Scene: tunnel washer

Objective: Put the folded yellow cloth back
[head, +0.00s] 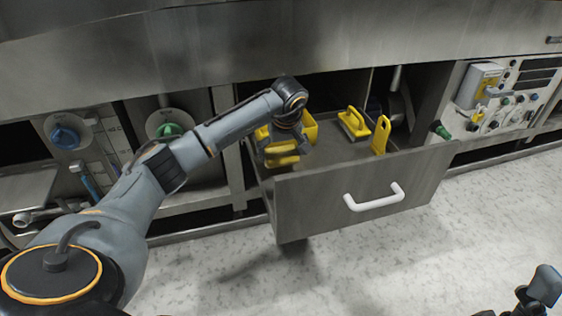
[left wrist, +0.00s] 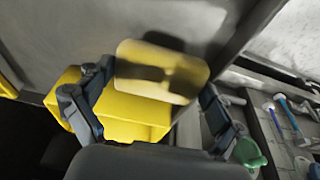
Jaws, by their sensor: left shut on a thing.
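My left gripper (head: 282,143) is shut on the folded yellow cloth (head: 282,159), over the left part of the open drawer (head: 350,190). In the left wrist view, the cloth looks like a pale yellow padded block (left wrist: 160,72) between the two dark fingers. A brighter yellow box-like thing (left wrist: 125,112) lies beyond it. I cannot tell whether the cloth touches anything in the drawer. My right gripper (head: 530,298) shows only in part at the bottom right corner, away from the drawer, and its jaws are not clear.
In the drawer are a yellow container (head: 310,127) partly behind my gripper, a yellow-handled brush (head: 354,123) and an upright yellow piece (head: 381,136). The drawer front has a white handle (head: 374,198). Panels with valves (head: 505,98) stand at the right. The speckled floor is clear.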

